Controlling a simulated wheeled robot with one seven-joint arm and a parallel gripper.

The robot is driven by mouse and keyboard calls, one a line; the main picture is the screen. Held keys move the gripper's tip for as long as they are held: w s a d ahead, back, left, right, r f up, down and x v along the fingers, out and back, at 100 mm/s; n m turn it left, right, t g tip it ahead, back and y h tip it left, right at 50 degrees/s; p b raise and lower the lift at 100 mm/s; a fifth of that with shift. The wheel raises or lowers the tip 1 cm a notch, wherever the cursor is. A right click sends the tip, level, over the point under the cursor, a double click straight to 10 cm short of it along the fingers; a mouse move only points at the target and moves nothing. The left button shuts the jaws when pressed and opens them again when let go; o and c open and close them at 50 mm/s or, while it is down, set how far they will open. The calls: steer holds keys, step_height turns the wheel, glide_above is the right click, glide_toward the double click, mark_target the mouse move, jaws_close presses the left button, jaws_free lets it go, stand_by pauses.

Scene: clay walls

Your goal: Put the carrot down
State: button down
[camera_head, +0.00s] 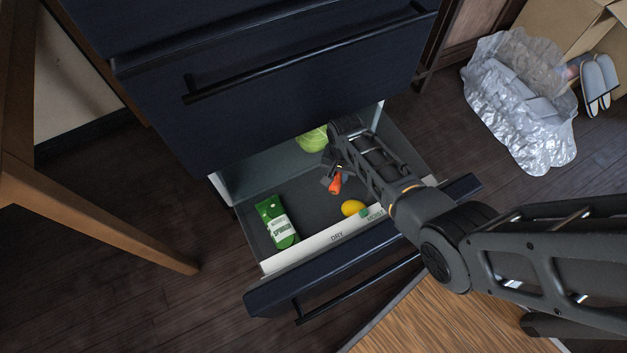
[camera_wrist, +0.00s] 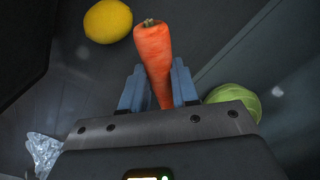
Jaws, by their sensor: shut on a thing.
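The orange carrot (camera_wrist: 155,60) is between the two fingers of my gripper (camera_wrist: 157,85) in the wrist view. My gripper is shut on it. In the head view the carrot (camera_head: 335,184) shows below my gripper (camera_head: 331,178), inside the open lower drawer (camera_head: 290,195). I cannot tell whether the carrot touches the drawer floor. A yellow lemon (camera_head: 352,208) lies near the drawer's front and also shows in the wrist view (camera_wrist: 108,21). A green cabbage (camera_head: 312,140) sits at the back of the drawer and is partly hidden.
A green packet (camera_head: 277,222) lies at the drawer's left. A small green item (camera_head: 364,212) is beside the lemon. The closed upper drawer (camera_head: 280,75) overhangs the back. Drawer floor between packet and carrot is clear.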

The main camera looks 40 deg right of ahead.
step_height(320, 180, down, 10)
steer(key=b, duration=0.5)
steer(key=shift+r+b, duration=0.1)
steer(key=shift+b, duration=0.25)
steer(key=shift+f, duration=0.2)
steer(key=c, duration=0.8)
jaws_free()
steer(key=shift+c, duration=0.2)
steer(key=shift+r, duration=0.1)
step_height(320, 180, up, 12)
steer(key=p, duration=0.7)
steer(key=shift+r+p, duration=0.15)
steer(key=shift+p, duration=0.15)
